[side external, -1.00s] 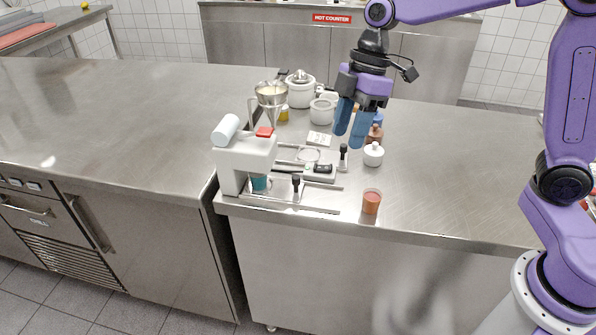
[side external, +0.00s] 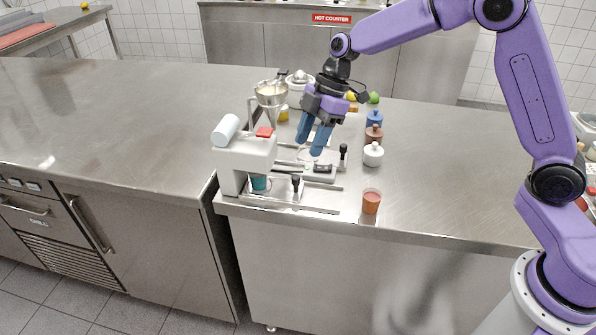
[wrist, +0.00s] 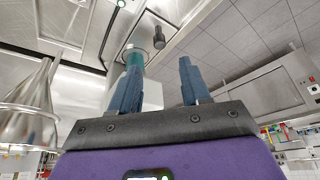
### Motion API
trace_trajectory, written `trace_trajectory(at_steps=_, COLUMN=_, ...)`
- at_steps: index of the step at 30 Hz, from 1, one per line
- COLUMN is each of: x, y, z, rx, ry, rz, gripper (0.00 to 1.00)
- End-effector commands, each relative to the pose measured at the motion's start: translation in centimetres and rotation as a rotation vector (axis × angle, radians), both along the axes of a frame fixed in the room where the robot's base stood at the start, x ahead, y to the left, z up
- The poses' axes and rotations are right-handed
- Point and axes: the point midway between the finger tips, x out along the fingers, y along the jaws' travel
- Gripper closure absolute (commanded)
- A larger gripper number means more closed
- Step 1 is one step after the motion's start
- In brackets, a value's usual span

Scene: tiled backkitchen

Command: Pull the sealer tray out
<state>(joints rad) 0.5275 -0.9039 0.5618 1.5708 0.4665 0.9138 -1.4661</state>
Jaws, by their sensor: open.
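The white sealer (side external: 238,160) stands at the left end of the steel counter. Under its head sits a teal cup (side external: 259,182), also in the wrist view (wrist: 134,56). The sealer tray (side external: 275,197) is low between rails, and its upright black knob handle (side external: 296,183) stands to the right of the cup. The knob also shows in the wrist view (wrist: 159,37). My gripper (side external: 309,144) is open and empty, with blue fingers pointing down, above and behind the tray handle and apart from it. In the wrist view the knob lies beyond the gap between my fingertips (wrist: 159,66).
A second black knob (side external: 343,153) and a small device with a dark display (side external: 320,170) stand behind the tray. A funnel (side external: 271,95) is behind the sealer.

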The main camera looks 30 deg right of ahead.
Motion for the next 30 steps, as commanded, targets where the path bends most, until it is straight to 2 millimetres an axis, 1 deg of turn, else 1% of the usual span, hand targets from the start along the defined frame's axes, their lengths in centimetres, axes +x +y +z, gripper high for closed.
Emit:
trace_trajectory(at_steps=1, x=-0.1, y=0.3, z=-1.0, rx=-0.002, ry=0.003, rz=0.0, gripper=0.53)
trace_trajectory(at_steps=6, x=-0.1, y=1.5, z=-3.9, rx=-0.002, ry=0.004, rz=0.001, gripper=0.53)
trace_trajectory(at_steps=9, x=-0.1, y=2.2, z=-5.4, rx=-0.001, ry=0.003, rz=0.0, gripper=0.53)
trace_trajectory(at_steps=13, x=0.0, y=2.8, z=-6.9, rx=-0.001, ry=0.002, rz=0.0, gripper=0.53)
trace_trajectory(at_steps=18, x=0.0, y=3.3, z=-7.9, rx=0.0, ry=0.001, rz=0.0, gripper=0.53)
trace_trajectory(at_steps=27, x=0.0, y=3.3, z=-8.1, rx=0.0, ry=-0.001, rz=0.0, gripper=0.53)
trace_trajectory(at_steps=28, x=0.0, y=3.3, z=-8.1, rx=0.0, ry=-0.001, rz=0.0, gripper=0.57)
trace_trajectory(at_steps=29, x=0.0, y=3.3, z=-8.1, rx=0.0, ry=-0.001, rz=0.0, gripper=0.66)
trace_trajectory(at_steps=30, x=0.0, y=3.3, z=-8.1, rx=0.0, ry=-0.001, rz=0.0, gripper=0.79)
